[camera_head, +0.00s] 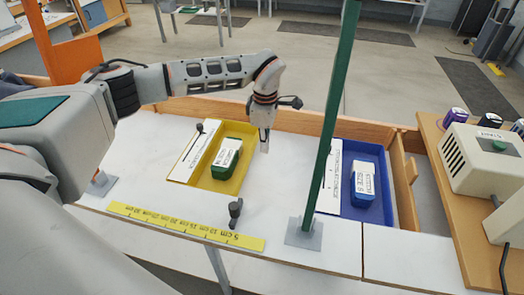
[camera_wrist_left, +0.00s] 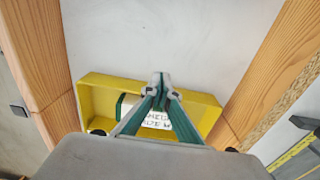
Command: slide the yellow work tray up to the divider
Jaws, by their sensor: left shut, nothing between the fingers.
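The yellow work tray (camera_head: 243,130) lies on the white bench top in the head view, with a green box with a white label (camera_head: 226,158) inside. The tray also shows in the left wrist view (camera_wrist_left: 98,103), partly behind my fingers. My left gripper (camera_head: 264,147) is shut and empty, fingers pointing down by the tray's right wall. In the wrist view its tips (camera_wrist_left: 160,80) overlap the tray's far wall; I cannot tell whether they touch it. My right gripper is out of view.
A blue tray (camera_head: 378,210) with a blue box (camera_head: 362,183) lies right of the post. A yellow ruler (camera_head: 185,226) and a dark knob (camera_head: 235,209) are in front. A wooden rail (camera_head: 310,124) runs along the back. White bench top is clear between yellow tray and post.

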